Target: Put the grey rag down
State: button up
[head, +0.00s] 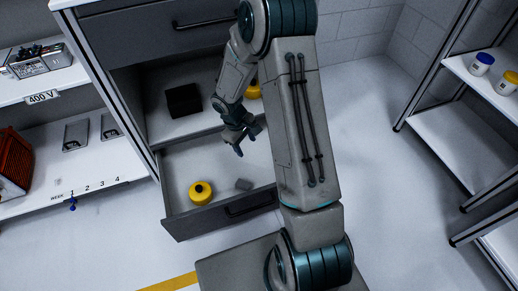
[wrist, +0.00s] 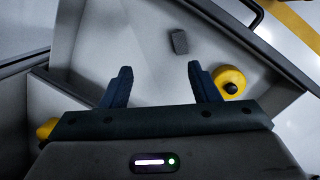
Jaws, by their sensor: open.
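The grey rag (head: 244,184) lies flat on the floor of the open lower drawer (head: 190,158), to the right of a yellow round object. In the wrist view the rag (wrist: 180,42) is a small dark grey patch beyond my fingertips. My gripper (head: 240,143) is above the drawer, apart from the rag. In the wrist view my gripper (wrist: 158,78) has its two fingers spread with nothing between them.
A yellow round object (head: 201,192) with a dark top sits in the same drawer. A black box (head: 183,100) and another yellow object (head: 253,90) are in the compartment above. Shelves with small items (head: 42,62) stand left; a rack with jars (head: 482,64) stands right.

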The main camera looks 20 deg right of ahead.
jog(key=s+r+m, duration=0.2)
jog(key=s+r, duration=0.2)
jog(key=r, duration=0.4)
jog(key=s+r+m, duration=0.1)
jog(key=s+r, duration=0.3)
jog(key=r, duration=0.3)
jog(key=s+a+r+m+t+y, duration=0.1)
jog(key=s+a+r+m+y, duration=0.1)
jog(key=s+r, duration=0.6)
jog(key=s+m, duration=0.1)
jog(key=s, duration=0.3)
jog(key=shift+m+t, duration=0.3)
jog(key=shift+s+a, duration=0.1)
